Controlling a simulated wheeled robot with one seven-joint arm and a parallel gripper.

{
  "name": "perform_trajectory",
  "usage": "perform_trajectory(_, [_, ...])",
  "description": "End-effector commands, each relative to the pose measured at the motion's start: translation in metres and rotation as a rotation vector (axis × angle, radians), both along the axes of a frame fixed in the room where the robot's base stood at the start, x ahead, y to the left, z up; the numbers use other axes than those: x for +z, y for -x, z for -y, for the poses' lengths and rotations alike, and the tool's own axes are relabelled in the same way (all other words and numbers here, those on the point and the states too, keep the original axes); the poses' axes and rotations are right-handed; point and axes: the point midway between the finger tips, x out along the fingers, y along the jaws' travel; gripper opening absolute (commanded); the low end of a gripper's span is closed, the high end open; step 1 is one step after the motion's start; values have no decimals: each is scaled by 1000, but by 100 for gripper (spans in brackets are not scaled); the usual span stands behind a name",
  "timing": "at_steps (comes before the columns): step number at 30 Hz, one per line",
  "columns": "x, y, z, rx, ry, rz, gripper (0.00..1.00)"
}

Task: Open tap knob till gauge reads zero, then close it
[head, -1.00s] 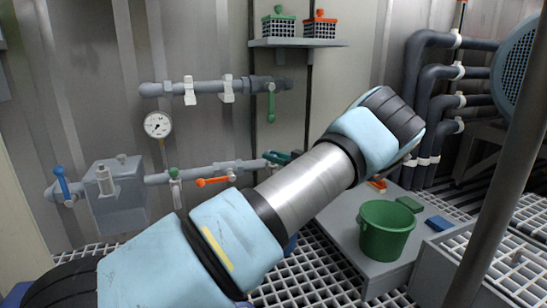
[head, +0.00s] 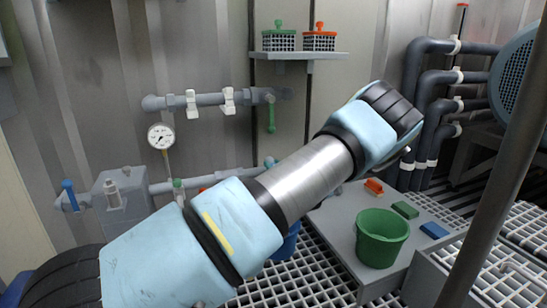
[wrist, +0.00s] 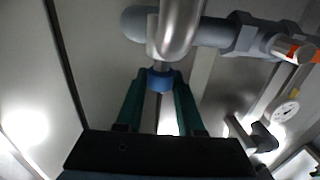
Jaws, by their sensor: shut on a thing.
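In the wrist view, my gripper (wrist: 161,84) has its two green fingers shut on a small blue knob (wrist: 160,77). The knob sits at the end of a shiny metal pipe elbow (wrist: 178,30), with a grey pipe beside it. In the head view, my arm hides the gripper and the knob. The round white gauge (head: 160,136) stands on a stem between the upper and lower wall pipes. It also shows small and tilted in the wrist view (wrist: 285,110). Its needle is too small to read surely in either view.
A green bucket (head: 381,238) stands on a grey platform at right, near an orange brush (head: 374,187) and green and blue blocks. A blue bucket (head: 287,243) is partly hidden behind my arm. Lever valves line the wall pipes; a blue lever (head: 69,194) is at far left.

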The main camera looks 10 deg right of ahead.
Motion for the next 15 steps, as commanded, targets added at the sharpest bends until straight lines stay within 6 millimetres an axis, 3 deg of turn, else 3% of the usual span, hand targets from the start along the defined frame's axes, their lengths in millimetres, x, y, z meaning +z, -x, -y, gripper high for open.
perform_trajectory(15, [4, 0, -5, -485, 1, -2, 0])
